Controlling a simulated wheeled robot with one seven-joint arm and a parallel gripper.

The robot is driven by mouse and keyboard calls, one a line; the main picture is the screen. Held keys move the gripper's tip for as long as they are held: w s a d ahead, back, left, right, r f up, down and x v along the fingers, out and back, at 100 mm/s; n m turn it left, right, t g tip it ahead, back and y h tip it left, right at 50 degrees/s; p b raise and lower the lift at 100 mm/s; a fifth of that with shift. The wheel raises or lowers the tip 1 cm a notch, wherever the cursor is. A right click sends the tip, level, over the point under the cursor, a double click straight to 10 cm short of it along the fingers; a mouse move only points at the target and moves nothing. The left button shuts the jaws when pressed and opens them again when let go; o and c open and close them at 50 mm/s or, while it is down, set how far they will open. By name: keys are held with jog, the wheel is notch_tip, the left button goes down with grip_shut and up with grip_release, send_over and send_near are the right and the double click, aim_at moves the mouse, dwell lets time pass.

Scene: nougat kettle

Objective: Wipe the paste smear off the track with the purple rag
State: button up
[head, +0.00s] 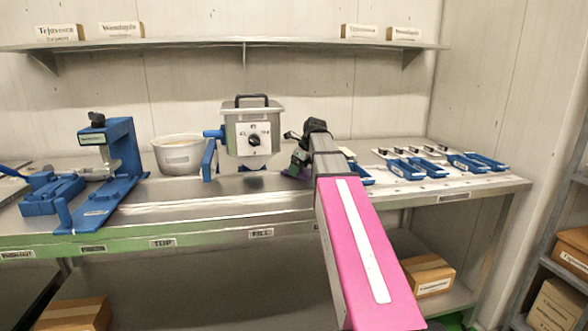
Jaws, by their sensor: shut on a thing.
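My gripper (300,167) is at the end of my pink arm, low over the steel table right of the kettle. A small dark purple patch, the rag (298,174), shows at its fingertips, and the gripper is shut on it. The rag seems to be at or just above the table surface; contact is unclear. The metal track (190,207) runs along the table's front part. I cannot make out the paste smear; my arm hides part of the track.
The grey kettle (253,130) with a blue handle stands behind, left of my gripper. A white bowl (178,155) and a blue press (122,160) stand further left. Several blue trays (405,169) lie right. A shelf (240,44) hangs above.

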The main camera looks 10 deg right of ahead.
jog(key=shift+d+f, duration=0.2)
jog(key=shift+d, duration=2.3)
jog(key=shift+d+f, duration=0.2)
jog(key=shift+d, duration=2.3)
jog(key=shift+c, duration=0.2)
jog(key=shift+d, duration=0.15)
jog(key=shift+o, duration=0.2)
jog(key=shift+w+d+r, duration=0.1)
notch_tip(320, 180, up, 2)
jog(key=shift+d, duration=0.1)
jog(key=shift+c, duration=1)
jog(key=shift+a+r, duration=0.15)
jog(key=shift+r, duration=0.8)
jog(key=shift+a+r, duration=0.1)
jog(key=shift+r, duration=0.85)
